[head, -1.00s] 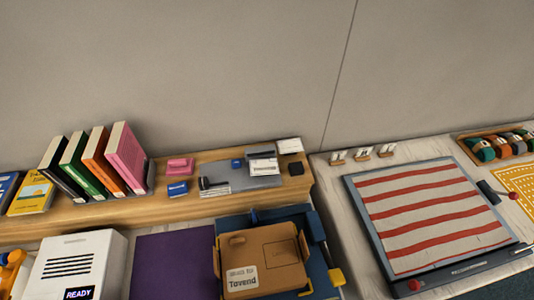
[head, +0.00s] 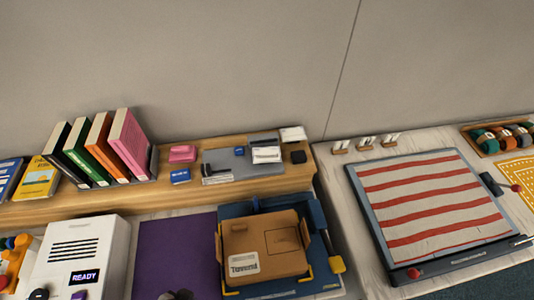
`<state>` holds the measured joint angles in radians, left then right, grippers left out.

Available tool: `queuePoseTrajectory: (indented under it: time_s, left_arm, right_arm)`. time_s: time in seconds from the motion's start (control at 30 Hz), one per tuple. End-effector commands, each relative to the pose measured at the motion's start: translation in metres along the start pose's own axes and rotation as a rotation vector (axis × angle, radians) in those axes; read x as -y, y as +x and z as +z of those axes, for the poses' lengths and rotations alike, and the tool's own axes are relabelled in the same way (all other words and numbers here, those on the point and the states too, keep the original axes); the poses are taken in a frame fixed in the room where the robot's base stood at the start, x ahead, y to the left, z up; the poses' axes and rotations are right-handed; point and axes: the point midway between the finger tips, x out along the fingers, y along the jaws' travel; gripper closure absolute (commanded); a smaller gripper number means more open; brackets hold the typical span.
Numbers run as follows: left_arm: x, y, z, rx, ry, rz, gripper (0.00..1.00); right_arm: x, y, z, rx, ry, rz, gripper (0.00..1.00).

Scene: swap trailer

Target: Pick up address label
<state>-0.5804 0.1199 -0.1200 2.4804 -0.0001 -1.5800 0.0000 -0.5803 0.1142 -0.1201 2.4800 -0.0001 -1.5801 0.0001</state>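A white label with dark print (head: 266,154) lies on a grey mat (head: 218,160) on the wooden shelf. Another white card (head: 293,133) lies at the shelf's back right. I cannot tell which of them is the address label. A brown cardboard box (head: 262,242) sits in a dark blue holder (head: 314,212) below the shelf. A printed white label (head: 243,265) is on its front left, its text too blurred to read surely. Neither of my grippers can be made out. A small dark shape at the bottom edge is cut off and unclear.
Several upright books (head: 128,144) stand at the shelf's left. A pink block (head: 182,153), a blue packet (head: 180,176) and a black block (head: 298,157) lie on the shelf. A white device reading READY (head: 75,250) and a purple mat (head: 176,250) are below. A red-striped board (head: 425,205) is at right.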

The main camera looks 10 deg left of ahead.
Motion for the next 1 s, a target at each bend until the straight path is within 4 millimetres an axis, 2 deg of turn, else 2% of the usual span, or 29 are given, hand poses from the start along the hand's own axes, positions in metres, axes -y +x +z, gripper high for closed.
queuePoseTrajectory:
  time_s: [0.17,0.83,1.0]
  left_arm:
    - [0.0,0.0,-0.0001,0.0,0.0,0.0,0.98]
    - [0.0,0.0001,-0.0001,0.0,0.0,0.0,0.34]
    - [0.0001,0.0001,-0.0001,0.0,0.0,0.0,0.32]
  right_arm:
    - [0.0,0.0,-0.0001,0.0,0.0,0.0,0.57]
    - [-0.0029,0.0,0.0005,0.001,-0.01,0.008,0.57]
    - [-0.0025,0.0,0.0004,0.001,-0.008,0.006,0.57]
